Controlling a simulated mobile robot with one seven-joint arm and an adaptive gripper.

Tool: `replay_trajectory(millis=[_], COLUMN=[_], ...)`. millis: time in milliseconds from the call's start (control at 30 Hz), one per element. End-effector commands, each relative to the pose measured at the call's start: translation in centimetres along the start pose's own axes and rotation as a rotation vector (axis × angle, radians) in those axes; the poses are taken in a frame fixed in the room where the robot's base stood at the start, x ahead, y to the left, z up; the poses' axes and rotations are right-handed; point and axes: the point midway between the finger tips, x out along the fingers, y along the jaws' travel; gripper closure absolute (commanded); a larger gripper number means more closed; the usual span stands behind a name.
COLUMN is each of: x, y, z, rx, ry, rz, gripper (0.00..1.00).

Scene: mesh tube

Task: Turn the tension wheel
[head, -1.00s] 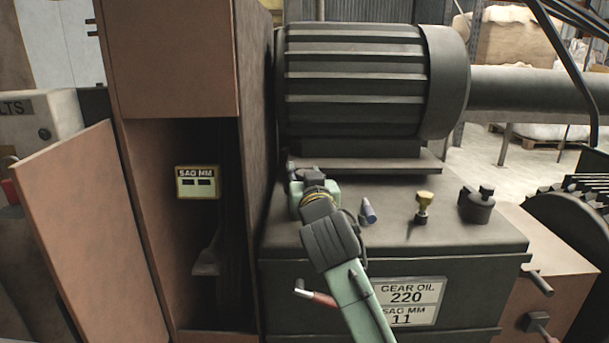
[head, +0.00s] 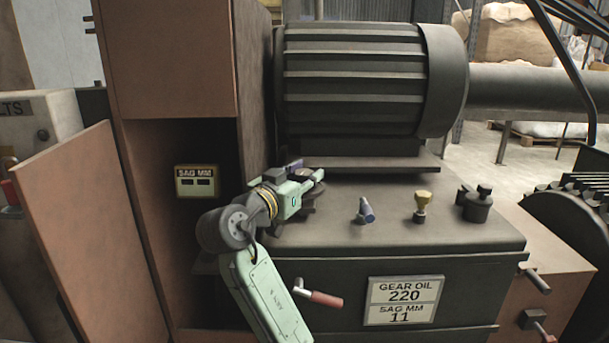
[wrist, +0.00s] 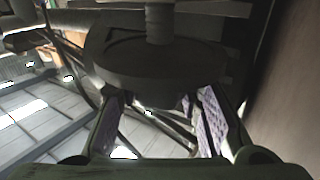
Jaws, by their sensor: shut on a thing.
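The tension wheel is a dark round disc (wrist: 158,68) on a short shaft, seen close up in the wrist view. In the head view only a dark part of it (head: 316,187) shows at the left of the gearbox top, below the big ribbed motor. My gripper (head: 303,178) comes in from the left, low and nearly level, and covers much of the wheel. In the wrist view the purple-padded fingers of my gripper (wrist: 162,112) stand either side of the wheel's near edge, shut on it. The exact contact of the pads is partly hidden.
A yellow SAG MM display (head: 197,181) sits inside the open cabinet (head: 175,75). A blue-grey knob (head: 366,211), a yellow valve (head: 422,205) and a black cap (head: 478,203) stand on the gearbox top (head: 450,240). A red-handled lever (head: 325,299) and a GEAR OIL 220 / SAG MM 11 plate (head: 403,300) are on its front.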

Motion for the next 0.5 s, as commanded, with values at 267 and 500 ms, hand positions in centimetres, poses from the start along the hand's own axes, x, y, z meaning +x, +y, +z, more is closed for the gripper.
replay_trajectory(millis=[267,500], x=[0.02,0.03], y=[0.02,0.03], z=[0.13,0.13], rx=[-0.002,-0.002], ry=[-0.003,-0.003], rz=[0.033,0.033], gripper=[0.95,0.95])
